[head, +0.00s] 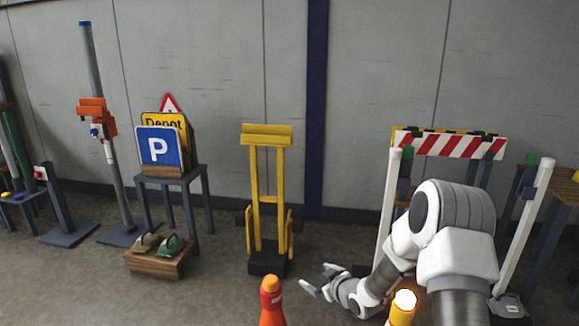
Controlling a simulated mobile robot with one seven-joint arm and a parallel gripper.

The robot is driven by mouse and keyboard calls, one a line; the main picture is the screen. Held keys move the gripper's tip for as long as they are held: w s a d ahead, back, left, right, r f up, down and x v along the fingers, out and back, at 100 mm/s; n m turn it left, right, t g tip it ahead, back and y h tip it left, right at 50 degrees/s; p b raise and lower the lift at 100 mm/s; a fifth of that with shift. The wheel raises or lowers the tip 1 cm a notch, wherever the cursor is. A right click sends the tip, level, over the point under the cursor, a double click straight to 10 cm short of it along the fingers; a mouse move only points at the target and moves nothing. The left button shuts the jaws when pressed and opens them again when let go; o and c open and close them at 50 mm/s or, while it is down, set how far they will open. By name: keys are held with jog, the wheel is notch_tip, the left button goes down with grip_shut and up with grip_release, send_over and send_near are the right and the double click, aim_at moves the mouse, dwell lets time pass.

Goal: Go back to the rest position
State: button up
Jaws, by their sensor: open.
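My gripper (318,282) is at the end of my white and grey arm, low in the middle right of the head view. Its two fingers point left and stand apart, with nothing between them. The gripper is right of an orange post (271,300) with a red band, at the bottom edge, and apart from it. My arm hides part of a barrier with white posts and a red and white striped board (450,145).
A yellow stand (268,190) on a dark base is in the middle. At left, a small table (195,178) bears a blue P sign (158,149), a Depot sign (164,122) and a red triangle sign (170,102). A wooden block (155,265) stands before it.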

jog(key=s+d+r+m+g+h, duration=0.15)
jog(key=s+d+r+h, duration=0.35)
jog(key=r, duration=0.6)
jog(key=s+d+r+m+g+h, duration=0.1)
jog(key=s+d+r+m, duration=0.1)
jog(key=s+r, duration=0.7)
jog(key=s+a+r+m+g, duration=0.1)
jog(key=s+r+m+g, duration=0.15)
jog(key=s, duration=1.05)
jog(key=s+r+m+g, duration=0.15)
jog(key=s+r, duration=0.25)
jog(key=s, duration=0.9)
notch_tip(320, 180, up, 29)
jog(key=p, duration=2.8)
jog(key=shift+w+f+t+p, duration=0.15)
jog(key=shift+w+t+p, duration=0.15)
jog(key=shift+w+t, duration=0.05)
